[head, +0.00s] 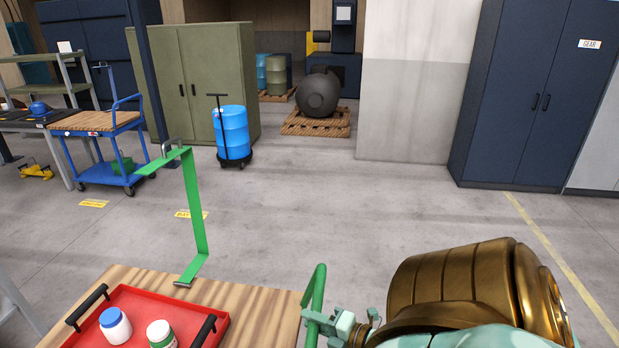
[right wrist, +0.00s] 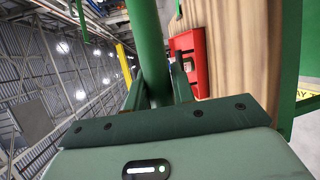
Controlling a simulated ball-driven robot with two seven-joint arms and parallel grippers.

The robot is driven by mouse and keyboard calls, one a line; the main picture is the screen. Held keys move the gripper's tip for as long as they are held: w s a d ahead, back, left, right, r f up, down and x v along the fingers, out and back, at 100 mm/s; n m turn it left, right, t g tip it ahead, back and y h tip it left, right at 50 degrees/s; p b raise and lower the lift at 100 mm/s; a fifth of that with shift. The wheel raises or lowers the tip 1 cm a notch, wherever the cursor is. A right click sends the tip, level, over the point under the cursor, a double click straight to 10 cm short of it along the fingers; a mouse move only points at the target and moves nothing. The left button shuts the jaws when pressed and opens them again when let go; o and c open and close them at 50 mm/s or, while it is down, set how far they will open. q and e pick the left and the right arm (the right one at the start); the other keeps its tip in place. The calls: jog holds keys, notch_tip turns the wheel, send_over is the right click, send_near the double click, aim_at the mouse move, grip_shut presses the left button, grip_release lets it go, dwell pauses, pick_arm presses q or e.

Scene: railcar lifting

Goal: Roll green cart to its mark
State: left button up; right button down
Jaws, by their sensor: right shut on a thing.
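The green cart has a wooden top (head: 258,302) at the bottom of the head view and a green tubular handle (head: 316,288) at its right side. My right gripper (head: 324,319) is shut on this handle. In the right wrist view the green handle (right wrist: 148,45) passes between the fingers (right wrist: 155,88), with the wooden top (right wrist: 240,60) beside it. A yellow floor label (head: 190,214) lies beyond the cart, partly behind a green bar; its text is too small to read surely. My left gripper is not in view.
A red tray (head: 137,292) with two jars sits on the top, beside an upright bent green bar (head: 195,215). Beyond are a blue cart (head: 108,180), another yellow label (head: 93,203) and a blue drum (head: 232,135). Open floor (head: 350,205) lies ahead, with a dark cabinet (head: 530,90) right.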

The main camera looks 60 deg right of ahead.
jog(key=c, duration=1.2)
grip_release()
jog(key=shift+o, duration=0.2)
jog(key=s+r+b, duration=0.1)
jog(key=s+r, duration=0.1)
jog(key=s, duration=1.4)
jog(key=shift+r, duration=0.4)
